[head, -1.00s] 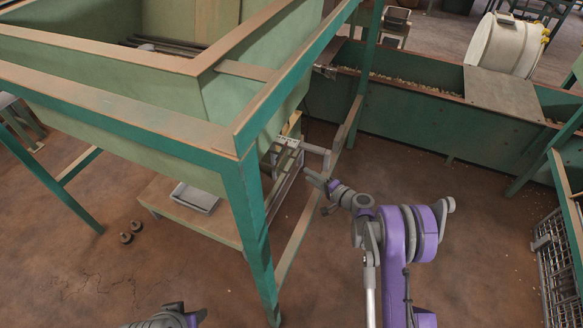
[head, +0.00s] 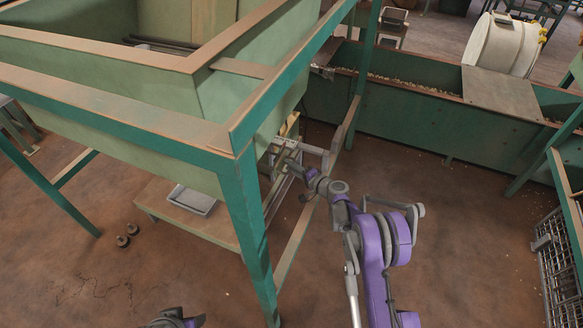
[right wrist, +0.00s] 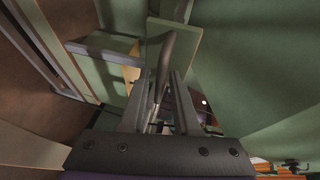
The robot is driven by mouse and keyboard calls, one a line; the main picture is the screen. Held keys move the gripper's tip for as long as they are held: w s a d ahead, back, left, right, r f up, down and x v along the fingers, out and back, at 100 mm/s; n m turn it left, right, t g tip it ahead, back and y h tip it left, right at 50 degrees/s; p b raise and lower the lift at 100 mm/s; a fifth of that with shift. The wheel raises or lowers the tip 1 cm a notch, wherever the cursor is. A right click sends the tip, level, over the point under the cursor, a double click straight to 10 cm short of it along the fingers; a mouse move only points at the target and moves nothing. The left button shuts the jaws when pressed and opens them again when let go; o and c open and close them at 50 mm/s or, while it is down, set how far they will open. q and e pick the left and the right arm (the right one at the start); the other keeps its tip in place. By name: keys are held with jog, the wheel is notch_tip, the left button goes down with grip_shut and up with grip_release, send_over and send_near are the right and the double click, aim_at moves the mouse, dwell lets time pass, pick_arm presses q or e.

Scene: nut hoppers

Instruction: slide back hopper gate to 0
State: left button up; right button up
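The green hopper (head: 225,105) stands in a teal frame, with its gate assembly (head: 279,150) low on its right side. My right gripper (head: 290,163) is at this assembly in the head view. In the right wrist view its two fingers (right wrist: 160,95) stand apart, with a grey bar-like handle (right wrist: 166,55) showing between them. I cannot tell whether either finger touches the bar. A pale green plate (right wrist: 185,48) is just beyond it. The gate's scale or marks are too small to read. My left gripper (head: 178,320) shows only partly at the bottom edge.
A teal frame leg (head: 245,220) and a low rail (head: 297,240) stand close beside my right arm. A low shelf with a pale tray (head: 192,201) is under the hopper. A long green trough (head: 420,115) lies behind.

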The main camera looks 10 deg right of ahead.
grip_shut()
dwell(1.0)
jog(key=shift+a, duration=0.1)
